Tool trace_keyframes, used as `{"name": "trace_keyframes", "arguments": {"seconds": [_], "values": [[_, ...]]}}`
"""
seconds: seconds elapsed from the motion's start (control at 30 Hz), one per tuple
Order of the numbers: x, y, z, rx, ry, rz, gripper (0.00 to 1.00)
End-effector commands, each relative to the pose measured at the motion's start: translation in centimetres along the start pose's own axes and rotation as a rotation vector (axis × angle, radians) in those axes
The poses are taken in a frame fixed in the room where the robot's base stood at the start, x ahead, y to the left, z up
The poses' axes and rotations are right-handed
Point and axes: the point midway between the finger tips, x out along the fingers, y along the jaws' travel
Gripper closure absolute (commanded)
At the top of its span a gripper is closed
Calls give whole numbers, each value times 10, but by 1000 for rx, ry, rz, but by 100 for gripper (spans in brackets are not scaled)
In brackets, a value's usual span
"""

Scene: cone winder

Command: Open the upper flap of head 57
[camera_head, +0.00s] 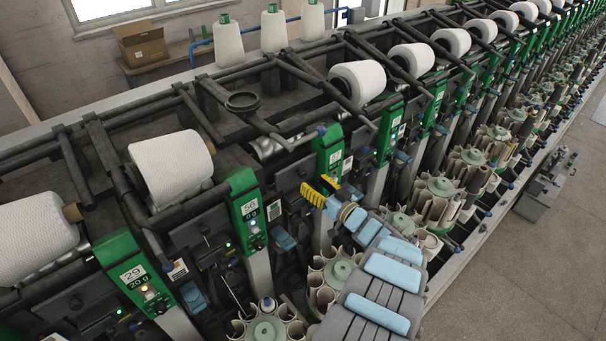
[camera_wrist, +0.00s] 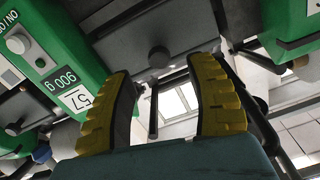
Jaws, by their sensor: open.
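The green housing (camera_wrist: 45,60) of head 57 is at the left in the wrist view, its "57" label (camera_wrist: 78,98) upside down. Beside it a dark grey plate with a round knob (camera_wrist: 158,57), apparently the upper flap, lies beyond and between the fingertips. In the head view, this flap (camera_head: 289,178) seems to be the dark panel left of the third green housing (camera_head: 327,150), whose number I cannot read. My gripper (camera_wrist: 168,85) is open and empty, with yellow ribbed fingers. In the head view, my gripper (camera_head: 318,190) is just in front of that panel; contact cannot be told.
Round bobbin magazines (camera_head: 335,272) stand below. Open floor (camera_head: 530,260) is at right.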

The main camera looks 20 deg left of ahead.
Motion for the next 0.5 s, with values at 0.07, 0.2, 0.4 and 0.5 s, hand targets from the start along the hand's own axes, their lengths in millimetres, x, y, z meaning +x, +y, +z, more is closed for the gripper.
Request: {"name": "trace_keyframes", "arguments": {"seconds": [0.07,0.2,0.4,0.5], "values": [[7,1,1,-3,-2,1,44],[20,1,0,-3,-1,2,44],[35,1,2,-2,-2,-1,44],[41,1,1,-4,-2,0,44]]}}
